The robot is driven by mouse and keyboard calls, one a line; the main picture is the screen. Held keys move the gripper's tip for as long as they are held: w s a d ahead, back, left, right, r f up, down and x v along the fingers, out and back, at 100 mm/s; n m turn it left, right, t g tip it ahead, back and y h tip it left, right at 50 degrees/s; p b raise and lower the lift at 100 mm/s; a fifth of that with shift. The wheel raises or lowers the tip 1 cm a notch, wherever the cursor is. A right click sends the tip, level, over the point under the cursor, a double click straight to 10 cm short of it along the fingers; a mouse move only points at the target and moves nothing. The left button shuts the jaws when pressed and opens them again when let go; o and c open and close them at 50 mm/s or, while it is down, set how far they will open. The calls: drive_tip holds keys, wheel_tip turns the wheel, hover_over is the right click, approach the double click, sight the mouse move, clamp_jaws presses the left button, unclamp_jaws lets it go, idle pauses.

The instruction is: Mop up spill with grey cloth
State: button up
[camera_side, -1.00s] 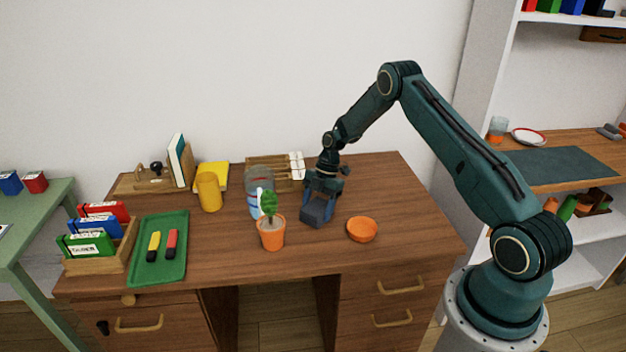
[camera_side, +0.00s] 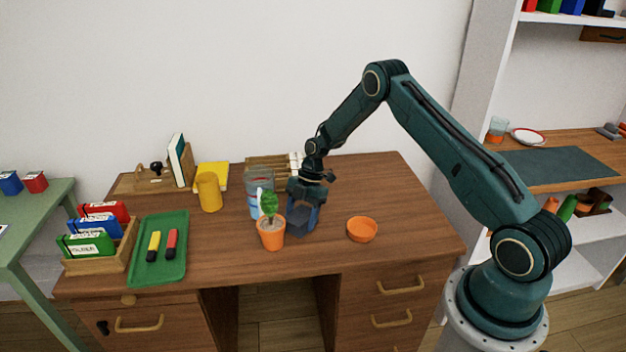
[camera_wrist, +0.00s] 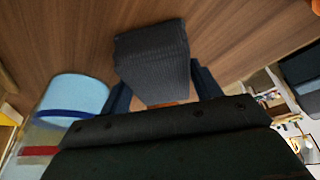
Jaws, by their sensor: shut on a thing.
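The grey cloth (camera_wrist: 152,55) is a dark, folded block held between my gripper's fingers in the wrist view. In the side view the cloth (camera_side: 299,226) shows low beside the potted plant, at or just above the desk top; I cannot tell if it touches. My gripper (camera_side: 303,208) is shut on it, pointing down, partly behind the plant. It also fills the lower part of the wrist view (camera_wrist: 160,95). I cannot make out a spill on the desk in either view.
The potted plant (camera_side: 271,234) stands close left of my gripper, with a clear container (camera_side: 258,180) behind it. An orange bowl (camera_side: 362,229) sits to the right. A yellow cup (camera_side: 209,192) and a green tray (camera_side: 160,262) are further left.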

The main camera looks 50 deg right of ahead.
sight(322, 215)
drive_tip(key=shift+s+d, duration=0.35)
drive_tip(key=shift+d, duration=0.9)
drive_tip(key=shift+s+d, duration=0.35)
drive_tip(key=shift+d, duration=0.9)
drive_tip(key=shift+s+d, duration=0.35)
drive_tip(key=shift+d, duration=0.9)
drive_tip(key=a, duration=0.3)
drive_tip(key=w+a, duration=0.1)
drive_tip(key=a, duration=0.2)
drive_tip(key=w+a, duration=0.1)
drive_tip(key=a, duration=0.2)
drive_tip(key=shift+w+a, duration=0.15)
drive_tip(key=shift+w, duration=0.1)
drive_tip(key=d, duration=0.3)
drive_tip(key=s+d, duration=0.1)
drive_tip(key=d, duration=0.2)
drive_tip(key=s+d, duration=0.1)
drive_tip(key=d, duration=0.2)
drive_tip(key=shift+s+d, duration=0.15)
drive_tip(key=shift+s, duration=0.1)
wheel_tip(322, 215, up, 8)
drive_tip(key=shift+w+a, duration=0.15)
drive_tip(key=shift+a, duration=0.05)
drive_tip(key=w+a, duration=0.3)
drive_tip(key=w, duration=0.2)
drive_tip(key=shift+w, duration=0.2)
